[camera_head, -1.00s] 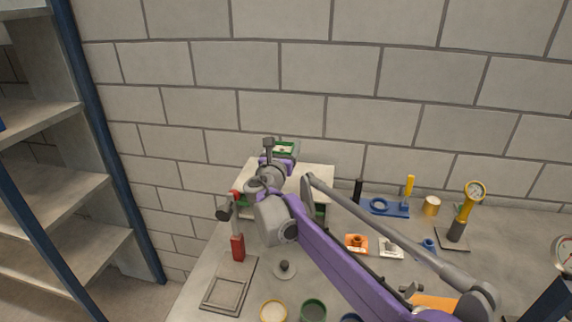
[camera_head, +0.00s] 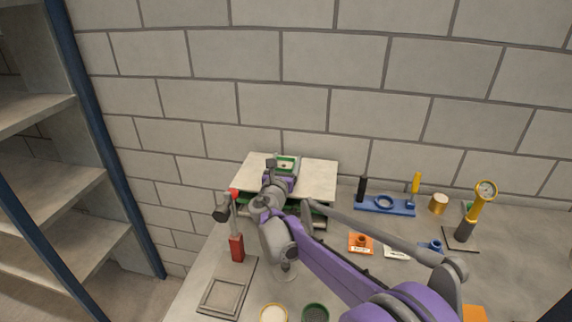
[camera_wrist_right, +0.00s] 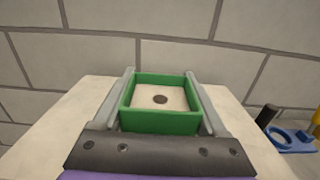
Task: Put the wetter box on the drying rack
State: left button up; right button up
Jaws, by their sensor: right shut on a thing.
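A green square box (camera_wrist_right: 160,122) with pale sand and a dark round spot in its middle sits between the fingers of my right gripper (camera_wrist_right: 161,100). In the head view the green box (camera_head: 287,160) is at the far end of my right arm, over the pale flat top of a rack-like stand (camera_head: 318,180). The right gripper (camera_head: 284,168) is shut on it. I cannot tell whether the box touches the top. Green edges (camera_head: 318,209) show under that top, partly hidden by my arm. My left gripper is not in view.
A red-handled lever device (camera_head: 237,247) and a square metal frame (camera_head: 222,297) stand left on the bench. A blue tool holder (camera_head: 385,204), a yellow gauge (camera_head: 484,192) and an orange piece (camera_head: 361,243) are right. A block wall (camera_head: 330,60) stands behind; shelves (camera_head: 60,185) are left.

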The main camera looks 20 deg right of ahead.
jog(key=shift+f, duration=0.4)
jog(key=o, duration=1.6)
jog(key=shift+f, duration=0.1)
jog(key=shift+c, duration=0.2)
jog(key=v, duration=1.2)
jog(key=shift+b, duration=0.4)
